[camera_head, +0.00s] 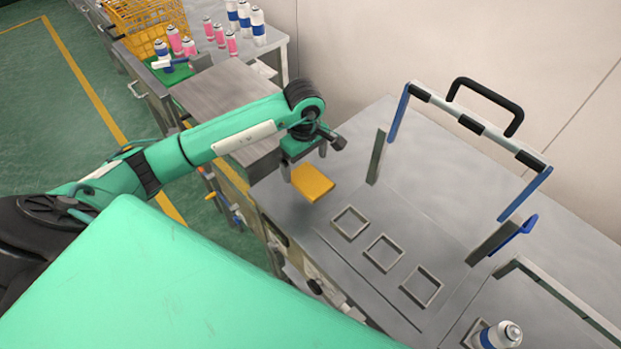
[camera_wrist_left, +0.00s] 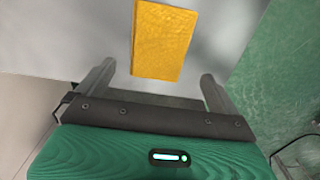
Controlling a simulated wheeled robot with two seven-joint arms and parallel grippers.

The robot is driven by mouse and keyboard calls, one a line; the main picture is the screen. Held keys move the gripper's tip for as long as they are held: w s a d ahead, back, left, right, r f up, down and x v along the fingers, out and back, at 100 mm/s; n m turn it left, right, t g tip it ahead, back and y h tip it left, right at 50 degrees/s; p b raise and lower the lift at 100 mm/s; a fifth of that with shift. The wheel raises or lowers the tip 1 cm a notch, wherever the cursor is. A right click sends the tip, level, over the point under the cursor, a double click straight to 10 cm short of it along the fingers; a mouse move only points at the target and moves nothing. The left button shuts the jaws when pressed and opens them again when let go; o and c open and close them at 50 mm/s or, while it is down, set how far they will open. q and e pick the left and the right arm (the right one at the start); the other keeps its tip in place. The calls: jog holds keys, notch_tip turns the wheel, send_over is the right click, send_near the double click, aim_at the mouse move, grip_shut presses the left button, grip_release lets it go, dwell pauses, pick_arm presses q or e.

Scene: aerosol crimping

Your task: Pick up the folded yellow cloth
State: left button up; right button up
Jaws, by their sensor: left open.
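The folded yellow cloth (camera_head: 312,182) lies on the grey metal bench, near its left end. It also shows in the left wrist view (camera_wrist_left: 163,40), flat and beyond the fingertips. My left gripper (camera_head: 305,164) is open above and at the back edge of the cloth. In the left wrist view the two fingers (camera_wrist_left: 160,84) are spread wider than the cloth, with nothing between them. I cannot tell the exact height of the fingers over the bench. My right gripper is not in view.
Three square frames (camera_head: 382,253) are set in the bench right of the cloth. A guard with a black handle (camera_head: 486,107) stands behind them. A white and blue can (camera_head: 497,336) stands at the lower right. A side table holds cans and a yellow basket (camera_head: 145,22).

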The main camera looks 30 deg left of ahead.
aim_at(308, 177)
pick_arm(q)
jog(key=shift+d+f, duration=0.1)
jog(key=shift+f, duration=0.15)
jog(key=f, duration=0.1)
jog(key=f+p, duration=0.2)
jog(key=f, duration=0.1)
jog(key=shift+d, duration=0.3)
jog(key=shift+w+f, duration=0.1)
jog(key=shift+f, duration=0.25)
jog(key=c, duration=1.1)
jog(key=shift+o, duration=0.2)
jog(key=shift+r, duration=0.45)
notch_tip(308, 177, up, 19)
jog(key=b, duration=0.4)
